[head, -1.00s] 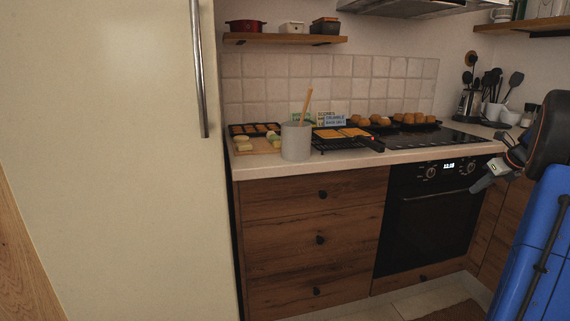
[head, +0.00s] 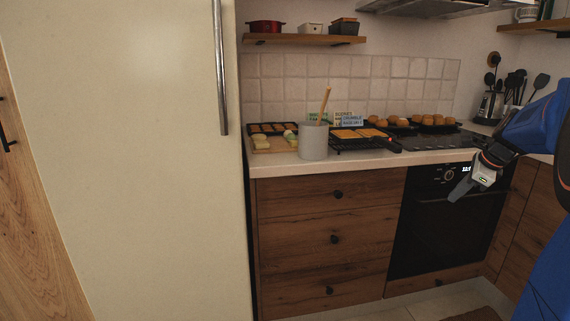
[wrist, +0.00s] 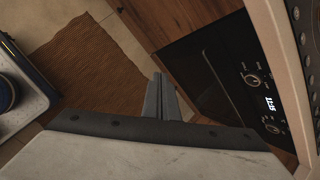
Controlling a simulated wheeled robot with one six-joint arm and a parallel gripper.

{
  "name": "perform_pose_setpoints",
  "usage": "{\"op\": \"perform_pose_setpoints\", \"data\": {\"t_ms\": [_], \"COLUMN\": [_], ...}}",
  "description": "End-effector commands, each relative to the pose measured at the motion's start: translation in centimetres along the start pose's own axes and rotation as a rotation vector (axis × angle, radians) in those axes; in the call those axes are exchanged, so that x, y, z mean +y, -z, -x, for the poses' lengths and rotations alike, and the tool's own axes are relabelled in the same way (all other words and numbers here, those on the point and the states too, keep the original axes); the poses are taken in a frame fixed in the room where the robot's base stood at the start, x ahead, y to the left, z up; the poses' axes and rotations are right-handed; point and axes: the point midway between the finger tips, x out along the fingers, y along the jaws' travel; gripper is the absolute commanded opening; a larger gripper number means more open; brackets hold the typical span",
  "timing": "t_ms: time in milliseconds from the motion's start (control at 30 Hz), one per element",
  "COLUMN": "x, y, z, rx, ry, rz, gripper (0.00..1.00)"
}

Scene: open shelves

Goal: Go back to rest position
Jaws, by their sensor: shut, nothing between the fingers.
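My gripper (head: 461,189) hangs at the right of the head view, in front of the black oven (head: 433,220), with its fingers pointing down and left. It is shut and holds nothing. In the wrist view my gripper's fingers (wrist: 160,98) lie together over the floor beside the oven front. My blue arm fills the right edge of the head view.
The counter (head: 290,165) carries a grey pot (head: 313,142) with a wooden utensil, trays of baked goods and a cooktop (head: 440,139). A tall cream fridge (head: 130,160) stands at left. Wooden drawers (head: 325,235) sit below. A brown mat (wrist: 85,70) lies on the floor.

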Motion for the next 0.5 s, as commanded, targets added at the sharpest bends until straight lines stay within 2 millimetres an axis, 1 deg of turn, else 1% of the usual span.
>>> {"op": "perform_pose_setpoints", "data": {"t_ms": [33, 167, 200, 333, 400, 467, 500], "x": [2.2, 7.4, 9.1, 14.4, 17.2, 19.6, 21.2], "y": [-1.6, -4.3, -5.0, -6.7, -7.3, -7.6, -7.8], "z": [0.4, 1.0, 1.2, 1.8, 2.1, 2.3, 2.5], "rx": [0.004, 0.018, 0.022, 0.03, 0.034, 0.037, 0.038], "ry": [-0.008, -0.03, -0.037, -0.056, -0.067, -0.076, -0.081], "rz": [0.093, 0.341, 0.417, 0.666, 0.799, 0.914, 0.99], "gripper": [0.0, 0.0, 0.0, 0.0, 0.0, 0.0, 0.0]}}
